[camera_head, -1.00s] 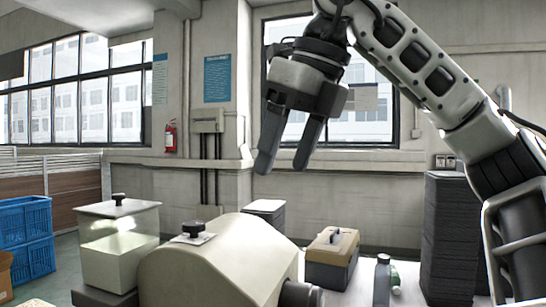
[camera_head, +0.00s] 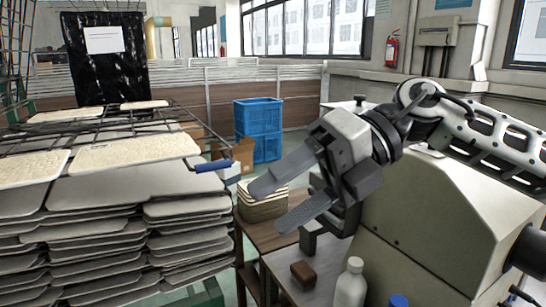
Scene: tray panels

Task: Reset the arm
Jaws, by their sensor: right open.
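My right arm comes in from the right, and its gripper (camera_head: 277,205) is in the middle of the head view. Its two dark fingers are spread apart and point left and down, with nothing between them. The fingers are in front of a stack of light panels (camera_head: 262,207) on a brown table and partly hide it. My left gripper is not in view.
A rack with cream panels (camera_head: 130,152) stands left, above piled grey trays (camera_head: 100,240). A beige machine housing (camera_head: 440,220) is at right. A white bottle (camera_head: 350,283) and a brown block (camera_head: 304,274) are low in front. Blue crates (camera_head: 258,128) stand behind.

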